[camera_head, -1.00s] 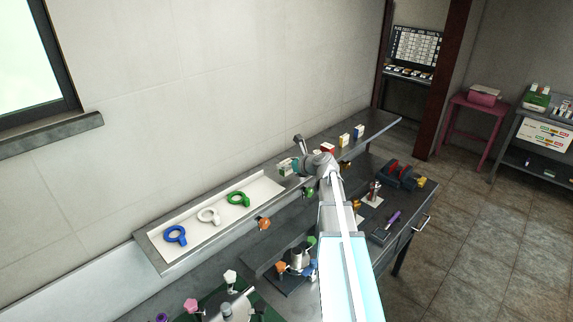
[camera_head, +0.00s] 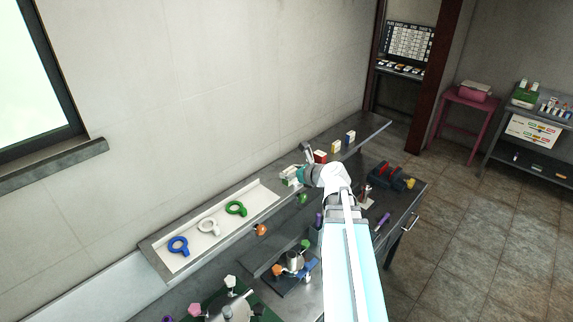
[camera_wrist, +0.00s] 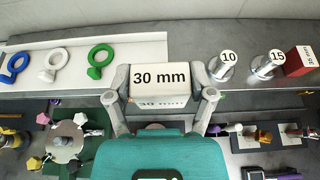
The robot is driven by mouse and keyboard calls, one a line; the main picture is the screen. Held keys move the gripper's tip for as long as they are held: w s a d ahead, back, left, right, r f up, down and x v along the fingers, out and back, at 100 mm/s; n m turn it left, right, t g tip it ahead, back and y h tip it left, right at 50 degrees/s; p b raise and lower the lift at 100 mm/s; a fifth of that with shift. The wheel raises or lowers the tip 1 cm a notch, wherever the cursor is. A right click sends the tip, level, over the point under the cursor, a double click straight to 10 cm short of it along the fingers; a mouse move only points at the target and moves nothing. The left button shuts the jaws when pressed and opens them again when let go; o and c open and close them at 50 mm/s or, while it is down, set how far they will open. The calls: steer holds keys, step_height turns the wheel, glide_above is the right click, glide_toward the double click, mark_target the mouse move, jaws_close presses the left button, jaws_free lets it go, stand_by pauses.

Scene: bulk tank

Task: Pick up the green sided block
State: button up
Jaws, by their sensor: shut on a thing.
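The green sided block (camera_wrist: 160,76) shows a white face marked "30 mm" in the wrist view. In the head view the block (camera_head: 288,176) is small, white and green, by the shelf just past the tray's right end. My gripper (camera_wrist: 163,92) is shut on it, one finger at each side. In the head view my gripper (camera_head: 298,174) is partly hidden by my own wrist. I cannot tell whether the block is clear of the shelf.
A white tray (camera_head: 222,233) with blue, white and green rings lies left of the block. Posts marked 10 (camera_wrist: 223,66) and 15 (camera_wrist: 268,65) and a red block (camera_wrist: 299,61) stand to the right in the wrist view. Fixtures crowd the lower bench.

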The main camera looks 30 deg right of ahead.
steer(key=shift+s+a+r, duration=0.1)
steer(key=shift+s+r, duration=0.1)
steer(key=shift+s, duration=0.3)
steer(key=shift+s+a+r, duration=0.1)
steer(key=shift+s+r, duration=0.1)
steer(key=shift+s, duration=0.25)
step_height(320, 180, down, 19)
steer(key=b, duration=1.8)
steer(key=shift+r, duration=0.2)
steer(key=shift+s, duration=0.1)
